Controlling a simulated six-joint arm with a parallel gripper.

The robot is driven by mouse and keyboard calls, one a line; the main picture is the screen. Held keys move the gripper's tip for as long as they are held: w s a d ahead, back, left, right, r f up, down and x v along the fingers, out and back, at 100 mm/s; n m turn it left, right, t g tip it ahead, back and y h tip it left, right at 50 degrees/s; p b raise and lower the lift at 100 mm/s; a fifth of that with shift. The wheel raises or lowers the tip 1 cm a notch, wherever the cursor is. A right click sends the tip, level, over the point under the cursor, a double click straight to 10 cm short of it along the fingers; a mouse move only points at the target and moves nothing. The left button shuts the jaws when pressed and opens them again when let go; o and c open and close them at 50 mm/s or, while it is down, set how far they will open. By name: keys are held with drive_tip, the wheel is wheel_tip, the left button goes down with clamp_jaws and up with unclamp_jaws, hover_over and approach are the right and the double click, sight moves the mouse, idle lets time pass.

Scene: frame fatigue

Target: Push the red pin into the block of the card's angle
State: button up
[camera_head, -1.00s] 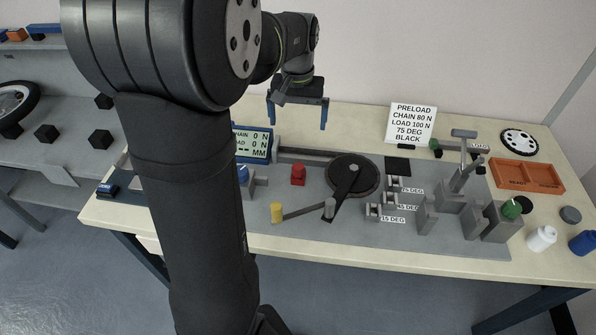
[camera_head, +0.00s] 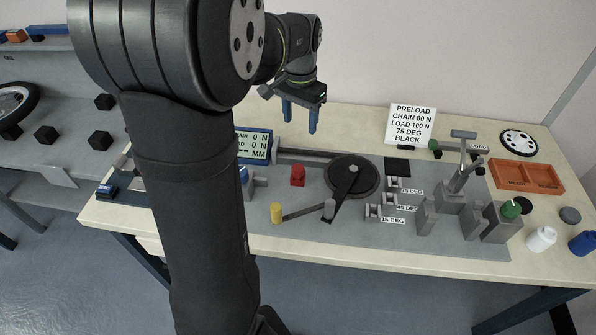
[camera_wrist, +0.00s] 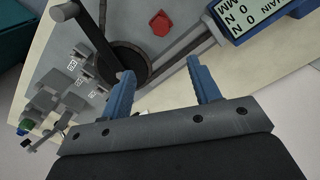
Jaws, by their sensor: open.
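The card (camera_head: 411,124) reads preload, chain 80 N, load 100 N, 75 DEG, black. Three small grey angle blocks stand right of the dark disc: the 75 DEG block (camera_head: 392,184) farthest back, the middle block (camera_head: 389,199) with a partly hidden label, and the 15 DEG block (camera_head: 373,212) nearest. A red faceted piece (camera_head: 298,176) sits on the grey plate left of the disc, also in the wrist view (camera_wrist: 161,23); I cannot tell whether it is the red pin. My gripper (camera_head: 300,124) is open and empty, high above the back of the table.
The dark disc (camera_head: 341,174) carries a lever arm (camera_head: 343,197). A display (camera_head: 254,145) stands behind the red piece. Grey fixtures (camera_head: 451,195), an orange tray (camera_head: 507,175) and a white bottle (camera_head: 541,238) are at right.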

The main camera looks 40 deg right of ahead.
hover_over(298, 167)
wheel_tip(298, 167, down, 12)
drive_tip(key=shift+s+d+f, duration=0.1)
drive_tip(key=shift+s+d, duration=0.05)
drive_tip(key=shift+a+f, duration=0.2)
drive_tip(key=shift+f, duration=2.45)
drive_tip(key=shift+c, duration=0.3)
drive_tip(key=c, duration=1)
